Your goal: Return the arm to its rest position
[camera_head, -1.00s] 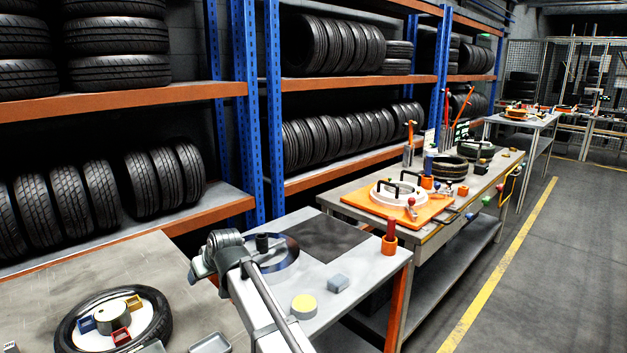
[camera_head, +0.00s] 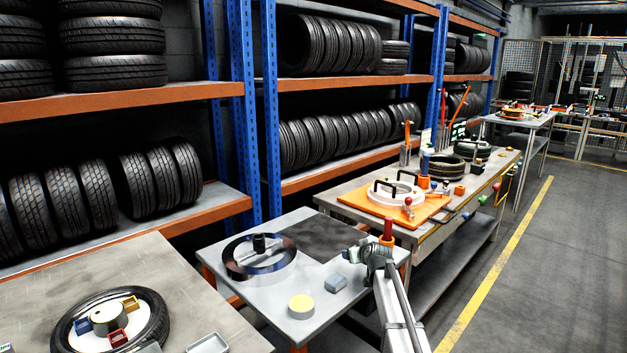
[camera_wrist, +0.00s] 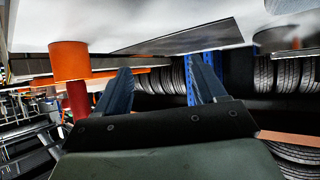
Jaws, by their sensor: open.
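My arm reaches up from the bottom of the head view over the right side of the small grey table (camera_head: 255,313). My gripper (camera_head: 366,252) is at its end, near the table's front right edge. In the wrist view the picture is upside down, and the two blue-grey fingers of my gripper (camera_wrist: 164,82) stand well apart with nothing between them. In the head view a red post with an orange base (camera_head: 388,233) stands just behind my gripper. The same post shows close on the left of the wrist view (camera_wrist: 70,61).
On the small table are a dark ring (camera_head: 233,267), a yellow-topped disc (camera_head: 301,305) and a grey block (camera_head: 336,283). A tyre with small coloured bins (camera_head: 158,318) lies on the left table. An orange board (camera_head: 350,203) lies behind. The aisle floor (camera_head: 550,290) is clear.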

